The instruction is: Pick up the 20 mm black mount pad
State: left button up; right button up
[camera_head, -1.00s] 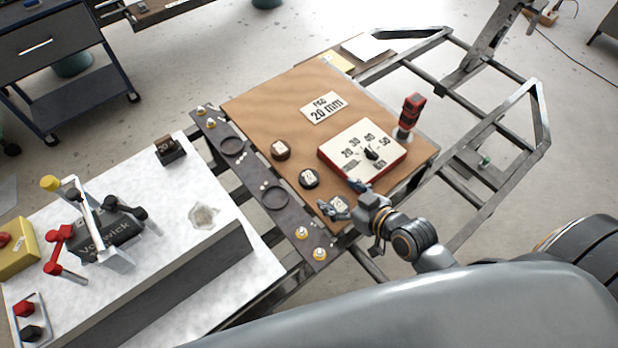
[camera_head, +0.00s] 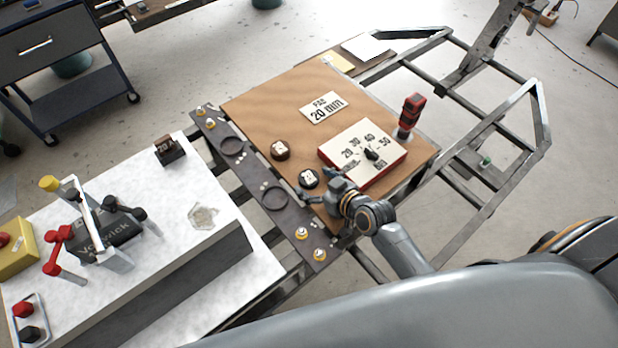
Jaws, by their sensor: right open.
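A round black pad (camera_head: 308,178) with a pale label lies on the brown board. A round dark brown pad (camera_head: 281,150) with a similar label lies farther back and left of it. The labels are too small to read for sure. My right gripper (camera_head: 316,187) is open at the black pad's near side, its fingers reaching toward the pad. I cannot tell whether they touch it. A third pad is hidden beneath the gripper. My left gripper is not in view.
A "PAD 20 mm" card (camera_head: 323,108) lies on the brown board (camera_head: 262,108). A red-edged dial box (camera_head: 362,152) stands right of the gripper, with a red-and-black tool (camera_head: 409,113) behind it. A dark rail (camera_head: 243,172) with rings and yellow fittings runs along the board's left.

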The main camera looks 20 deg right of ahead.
jog(key=c, duration=1.3)
jog(key=shift+o, duration=0.2)
